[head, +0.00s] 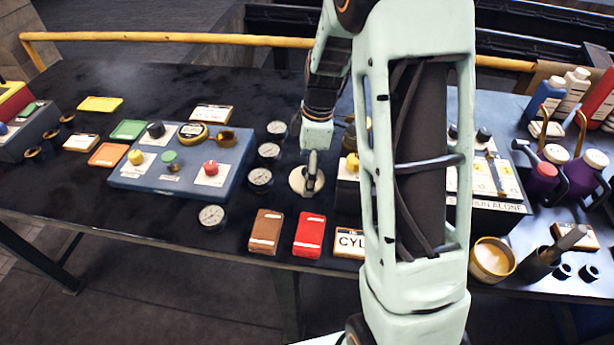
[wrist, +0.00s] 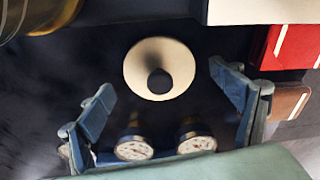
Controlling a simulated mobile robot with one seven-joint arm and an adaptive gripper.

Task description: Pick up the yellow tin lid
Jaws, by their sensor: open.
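A pale cream-yellow round lid with a dark knob (wrist: 140,72) lies flat on the dark bench; it also shows in the head view (head: 298,181), partly hidden by my gripper. It is the only round lid in view. My gripper (wrist: 163,84) points down over it. Its two blue fingers are spread wide, one on each side of the lid in the wrist view, with nothing between them in contact. The height of the fingertips above the bench is hard to tell. A yellowish open tin (head: 492,262) stands at the right front.
Several pressure gauges (head: 260,178) stand left of the lid. A red tin (head: 309,235) and a brown tin (head: 265,231) lie in front. A blue control panel (head: 147,177) is farther left; bottles (head: 545,98) crowd the right. My arm hides part of the right-hand box.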

